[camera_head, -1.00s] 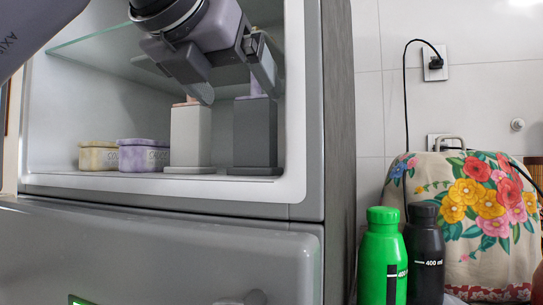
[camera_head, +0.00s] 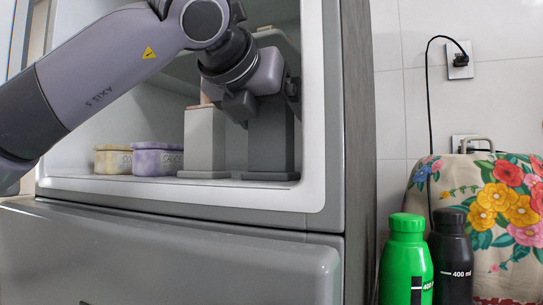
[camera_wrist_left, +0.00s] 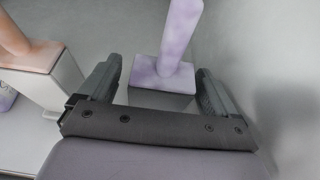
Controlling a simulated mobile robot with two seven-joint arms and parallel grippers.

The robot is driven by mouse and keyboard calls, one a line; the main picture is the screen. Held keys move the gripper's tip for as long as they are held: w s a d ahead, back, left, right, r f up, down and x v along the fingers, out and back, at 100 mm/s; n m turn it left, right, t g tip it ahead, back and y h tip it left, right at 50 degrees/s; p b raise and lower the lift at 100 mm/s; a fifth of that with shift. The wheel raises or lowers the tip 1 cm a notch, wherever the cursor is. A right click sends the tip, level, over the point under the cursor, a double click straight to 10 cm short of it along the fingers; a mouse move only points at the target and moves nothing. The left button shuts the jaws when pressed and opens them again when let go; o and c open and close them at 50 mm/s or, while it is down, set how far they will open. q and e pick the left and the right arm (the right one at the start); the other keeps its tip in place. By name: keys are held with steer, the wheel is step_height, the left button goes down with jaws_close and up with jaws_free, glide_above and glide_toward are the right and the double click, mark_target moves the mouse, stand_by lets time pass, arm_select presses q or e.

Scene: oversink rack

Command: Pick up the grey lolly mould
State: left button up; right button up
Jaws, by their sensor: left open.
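The grey lolly mould (camera_head: 270,145) is a dark grey upright block on the right of the open compartment's floor. In the left wrist view its lilac top and handle (camera_wrist_left: 177,50) show, with a little of the dark mould (camera_wrist_left: 160,99) under them. My left gripper (camera_head: 265,100) is over the mould's upper part and hides its top in the head view. In the left wrist view the open gripper (camera_wrist_left: 158,68) has one finger on each side of the mould's top. I cannot tell whether either finger touches it. My right gripper is not in view.
A pale grey mould (camera_head: 204,140) with a pink top stands close on the left. A purple tub (camera_head: 158,160) and a yellow tub (camera_head: 113,160) are farther left. A glass shelf and the compartment's right wall are close to the gripper.

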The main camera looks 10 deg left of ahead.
arm_select(q)
steer(key=c, duration=1.4)
steer(key=shift+r, duration=0.2)
